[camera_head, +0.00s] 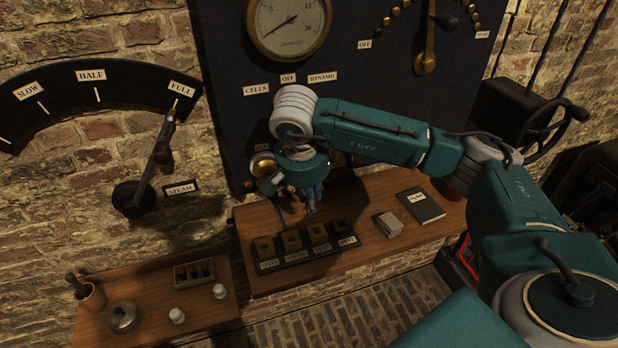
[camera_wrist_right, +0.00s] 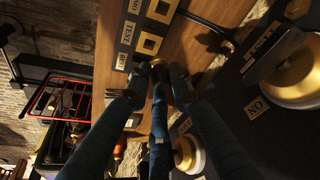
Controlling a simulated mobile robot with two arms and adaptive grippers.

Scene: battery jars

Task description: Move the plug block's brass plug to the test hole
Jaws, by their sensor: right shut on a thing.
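In the head view the dark plug block (camera_head: 300,252) lies on the wooden shelf, with a row of square brass-edged holes and white labels along its front. The wrist view shows the block (camera_wrist_right: 131,41) close up, with the TEST hole (camera_wrist_right: 149,43) open and empty. My right gripper (camera_head: 311,208) reaches down behind the block's right half in the head view. In the wrist view its blue fingers (camera_wrist_right: 158,82) are closed around the brass plug (camera_wrist_right: 158,63), beside the REST label. The fingers hide most of the plug; I cannot tell whether it is seated or lifted. My left gripper is not in view.
A dark book (camera_head: 421,204) and a grey block (camera_head: 388,224) lie on the shelf right of the plug block. The dark panel with a gauge (camera_head: 290,25) rises behind. A lower shelf (camera_head: 150,318) at left holds several small items.

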